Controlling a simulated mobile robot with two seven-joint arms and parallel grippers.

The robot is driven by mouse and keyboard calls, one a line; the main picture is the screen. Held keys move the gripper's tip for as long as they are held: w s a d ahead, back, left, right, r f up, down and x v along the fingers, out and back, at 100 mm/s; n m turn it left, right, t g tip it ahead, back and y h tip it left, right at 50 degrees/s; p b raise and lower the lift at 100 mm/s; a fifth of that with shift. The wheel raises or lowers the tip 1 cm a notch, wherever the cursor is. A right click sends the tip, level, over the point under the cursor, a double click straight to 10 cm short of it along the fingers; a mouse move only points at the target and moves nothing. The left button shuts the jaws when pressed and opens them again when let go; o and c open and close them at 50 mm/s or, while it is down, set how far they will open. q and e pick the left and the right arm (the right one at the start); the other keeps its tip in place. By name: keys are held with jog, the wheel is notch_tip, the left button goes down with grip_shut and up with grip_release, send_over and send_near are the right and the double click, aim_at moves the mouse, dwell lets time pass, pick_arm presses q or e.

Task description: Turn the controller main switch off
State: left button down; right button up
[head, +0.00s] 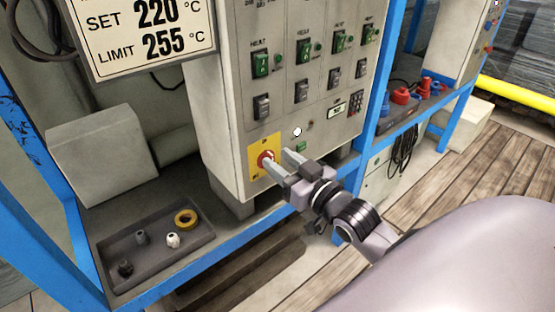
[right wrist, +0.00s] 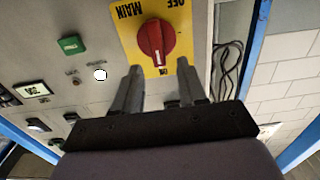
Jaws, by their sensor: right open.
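The controller main switch is a red rotary knob (head: 266,158) on a yellow plate (head: 256,148), low on the front of the grey control cabinet. In the right wrist view the knob (right wrist: 155,42) appears upside down, with its raised grip running up and down the picture. OFF and MAIN are printed above it there, and a partly hidden label lies below it. My right gripper (head: 279,158) is open, its fingers pointing at the cabinet front close to the knob. In the wrist view the fingertips lie to either side below the knob; contact cannot be told. My left gripper is not in view.
Several heat switches (head: 261,64) are higher on the cabinet. A grey tray (head: 190,250) with small parts lies at lower left. Blue frame posts (head: 375,100) flank the cabinet.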

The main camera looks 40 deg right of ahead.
jog(key=shift+w+a, duration=0.1)
jog(key=shift+w, duration=0.7)
grip_shut()
